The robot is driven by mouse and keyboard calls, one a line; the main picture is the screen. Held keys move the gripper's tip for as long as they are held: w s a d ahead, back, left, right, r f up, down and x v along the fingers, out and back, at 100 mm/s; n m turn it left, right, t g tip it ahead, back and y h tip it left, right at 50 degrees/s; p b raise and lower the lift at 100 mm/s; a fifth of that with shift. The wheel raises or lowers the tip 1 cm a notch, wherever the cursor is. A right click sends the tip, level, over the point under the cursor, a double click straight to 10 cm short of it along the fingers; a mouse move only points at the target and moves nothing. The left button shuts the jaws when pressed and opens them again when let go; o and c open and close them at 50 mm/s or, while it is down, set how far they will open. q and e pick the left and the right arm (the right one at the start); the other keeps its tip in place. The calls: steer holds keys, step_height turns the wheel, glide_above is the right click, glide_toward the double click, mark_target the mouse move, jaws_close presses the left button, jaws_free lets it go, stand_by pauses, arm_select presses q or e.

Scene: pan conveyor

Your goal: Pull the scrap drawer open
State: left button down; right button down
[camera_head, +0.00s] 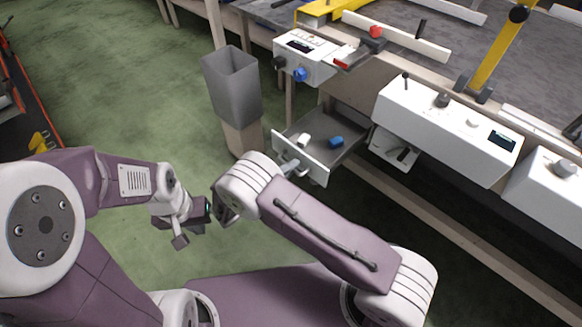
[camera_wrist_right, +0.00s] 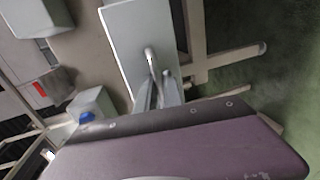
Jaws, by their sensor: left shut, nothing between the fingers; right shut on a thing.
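The scrap drawer (camera_head: 345,157) stands pulled out from under the bench. A white and a blue piece lie inside it. Its pale front panel (camera_wrist_right: 135,35) fills the upper middle of the right wrist view, with a metal bar handle (camera_wrist_right: 150,57) on it. My right gripper (camera_wrist_right: 157,92) is shut on that handle; in the head view the gripper (camera_head: 289,168) shows at the panel's front, partly hidden by my wrist. My left gripper (camera_head: 181,239) is shut and empty, held low over the green floor, left of my right arm and apart from the drawer.
A grey bin (camera_head: 231,84) stands left of the drawer. A white control box with a blue knob (camera_head: 300,74) is above it. A longer white panel box (camera_head: 440,122) hangs on the bench edge to the right.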

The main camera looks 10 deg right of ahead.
steer(key=shift+s+a, duration=0.15)
steer(key=c, duration=1.5)
jaws_free()
